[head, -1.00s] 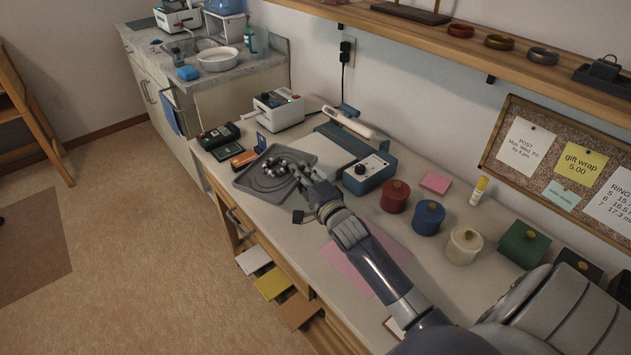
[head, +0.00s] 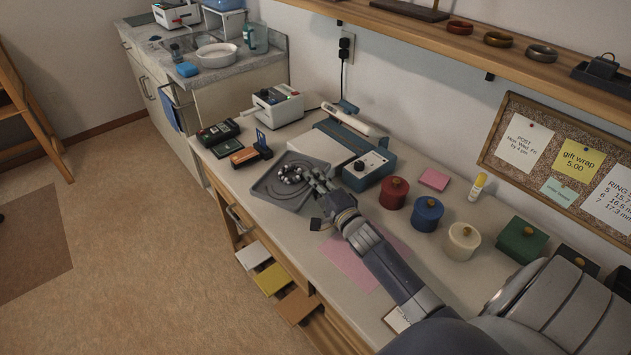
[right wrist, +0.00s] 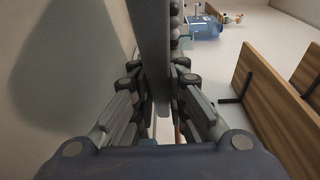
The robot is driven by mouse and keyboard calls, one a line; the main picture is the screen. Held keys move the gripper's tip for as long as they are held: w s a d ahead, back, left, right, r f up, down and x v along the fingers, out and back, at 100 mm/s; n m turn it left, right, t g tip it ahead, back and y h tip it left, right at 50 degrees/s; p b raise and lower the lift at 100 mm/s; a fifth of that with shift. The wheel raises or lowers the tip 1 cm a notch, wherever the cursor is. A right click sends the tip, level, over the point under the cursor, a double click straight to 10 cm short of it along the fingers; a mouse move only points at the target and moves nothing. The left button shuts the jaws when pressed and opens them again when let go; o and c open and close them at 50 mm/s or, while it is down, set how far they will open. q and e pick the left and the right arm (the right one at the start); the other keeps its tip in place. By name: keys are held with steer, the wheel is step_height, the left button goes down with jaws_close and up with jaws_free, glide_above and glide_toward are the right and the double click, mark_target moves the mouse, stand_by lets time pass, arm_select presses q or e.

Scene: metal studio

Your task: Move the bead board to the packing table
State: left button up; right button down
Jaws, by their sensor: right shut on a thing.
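The bead board (head: 262,188) is a grey tray with grooves and a loop of dark and pale beads on it. It is at the left part of the long workbench (head: 455,290). My right gripper (head: 318,184) is shut on the board's near right edge. In the right wrist view the board (right wrist: 152,40) runs edge-on between the fingers of the gripper (right wrist: 163,98), with some beads at its right side. I cannot tell whether the board touches the bench top. My left gripper is not in view. No table is clearly marked as the packing table.
A blue-grey device with a knob (head: 369,170) stands close right of the board. An orange item (head: 244,156) and a dark card terminal (head: 217,133) lie behind it. Red (head: 394,193), blue (head: 427,214) and cream (head: 461,243) pots line the bench. The floor at left is open.

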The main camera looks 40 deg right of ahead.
steer(key=shift+f+b, duration=0.3)
steer(key=shift+f, duration=0.25)
steer(key=c, duration=1.6)
jaws_free()
